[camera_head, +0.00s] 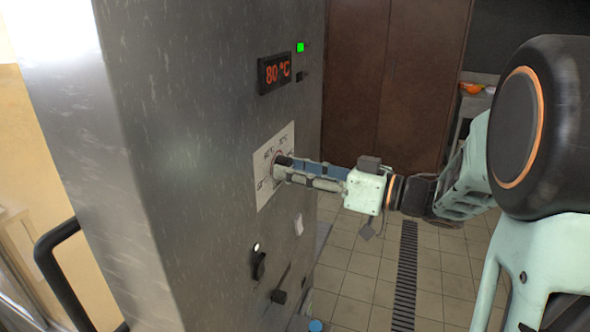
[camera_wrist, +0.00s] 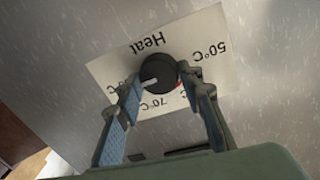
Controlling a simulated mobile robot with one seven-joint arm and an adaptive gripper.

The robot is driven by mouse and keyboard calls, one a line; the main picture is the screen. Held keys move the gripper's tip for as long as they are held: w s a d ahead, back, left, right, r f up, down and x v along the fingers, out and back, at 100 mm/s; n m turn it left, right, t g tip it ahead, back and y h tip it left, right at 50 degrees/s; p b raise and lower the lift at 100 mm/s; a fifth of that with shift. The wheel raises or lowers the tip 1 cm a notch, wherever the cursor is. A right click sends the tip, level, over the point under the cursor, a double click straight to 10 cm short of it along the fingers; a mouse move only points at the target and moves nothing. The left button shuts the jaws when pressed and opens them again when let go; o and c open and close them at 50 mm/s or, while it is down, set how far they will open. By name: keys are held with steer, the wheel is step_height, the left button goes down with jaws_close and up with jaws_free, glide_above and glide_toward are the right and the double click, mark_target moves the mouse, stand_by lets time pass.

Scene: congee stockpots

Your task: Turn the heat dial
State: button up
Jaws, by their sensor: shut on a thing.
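The heat dial (camera_wrist: 157,70) is a round black knob with a white pointer line, in the middle of a white plate (camera_wrist: 105,70) printed "Heat" with temperature marks. The lettering appears upside down in the wrist view. A bit of red shows at the dial's edge. My gripper (camera_wrist: 166,88) has one fingertip on each side of the dial and is shut on it. In the head view my gripper (camera_head: 280,168) reaches the plate (camera_head: 262,190) from the right, and its fingers mostly hide the dial.
The steel panel carries a display (camera_head: 274,72) reading 80 °C and a green light (camera_head: 300,47). Below the plate are a white switch (camera_head: 298,224) and a black knob (camera_head: 259,266). A black handle (camera_head: 48,262) is at left. Open tiled floor (camera_head: 345,285) lies right of the panel.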

steer(key=shift+f+n+b, duration=0.15)
steer(key=shift+n+b, duration=0.15)
steer(key=shift+b, duration=0.15)
steer(key=shift+f+n+g+y+b, duration=0.1)
steer(key=shift+n+g+y+b, duration=0.2)
steer(key=shift+n+b, duration=3.95)
steer(key=shift+f+n+g+y+b, duration=0.1)
steer(key=shift+n+g+y+b, duration=0.2)
steer(key=shift+n+b, duration=3.95)
steer(key=shift+f+n+g+y+b, duration=0.1)
steer(key=shift+n+g+y+b, duration=0.15)
steer(key=shift+n+b, duration=3.95)
steer(key=shift+r+b, duration=0.1)
steer(key=shift+b, duration=0.45)
steer(key=o, duration=1.2)
steer(key=shift+c, duration=0.2)
steer(key=shift+d, duration=0.1)
